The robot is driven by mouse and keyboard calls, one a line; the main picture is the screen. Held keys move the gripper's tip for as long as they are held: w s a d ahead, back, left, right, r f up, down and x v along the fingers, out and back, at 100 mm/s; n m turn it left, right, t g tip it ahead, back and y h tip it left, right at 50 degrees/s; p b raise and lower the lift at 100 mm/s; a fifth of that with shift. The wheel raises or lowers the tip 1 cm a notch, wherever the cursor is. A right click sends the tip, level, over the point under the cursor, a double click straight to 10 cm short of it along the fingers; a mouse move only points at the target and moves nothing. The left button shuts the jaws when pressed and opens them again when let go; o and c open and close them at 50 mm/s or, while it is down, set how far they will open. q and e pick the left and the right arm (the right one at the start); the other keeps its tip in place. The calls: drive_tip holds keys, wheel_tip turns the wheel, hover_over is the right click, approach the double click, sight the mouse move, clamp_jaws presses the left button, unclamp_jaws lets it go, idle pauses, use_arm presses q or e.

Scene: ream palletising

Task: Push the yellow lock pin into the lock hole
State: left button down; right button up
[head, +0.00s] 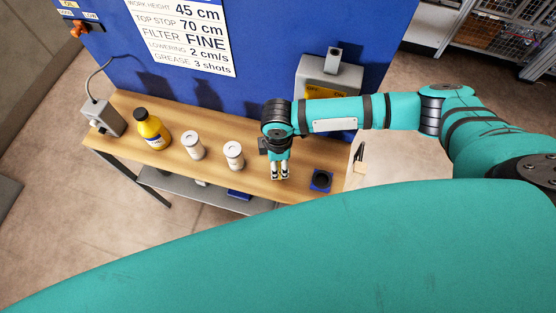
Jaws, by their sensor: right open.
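My right gripper (280,177) hangs fingers-down over the front edge of the wooden bench, with its fingers apart and nothing visible between them. My right arm comes in from the right. I cannot make out a yellow lock pin or a lock hole in the head view. A grey housing (330,70) with a yellow-orange label stands at the back of the bench, partly hidden behind my right arm. My left gripper is out of view.
On the bench (265,187) stand a yellow bottle (152,130), two white canisters (193,145) (233,155), a grey box with a cable (103,117) and a blue square with a black disc (321,180). A blue panel (270,50) with a sign (182,30) rises behind.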

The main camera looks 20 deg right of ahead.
drive_tip(key=shift+f, duration=0.4)
drive_tip(key=c, duration=0.5)
drive_tip(key=shift+c, duration=1.2)
clamp_jaws()
unclamp_jaws()
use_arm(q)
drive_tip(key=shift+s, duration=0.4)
use_arm(e)
clamp_jaws()
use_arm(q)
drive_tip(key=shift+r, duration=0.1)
use_arm(e)
drive_tip(key=shift+r, duration=0.1)
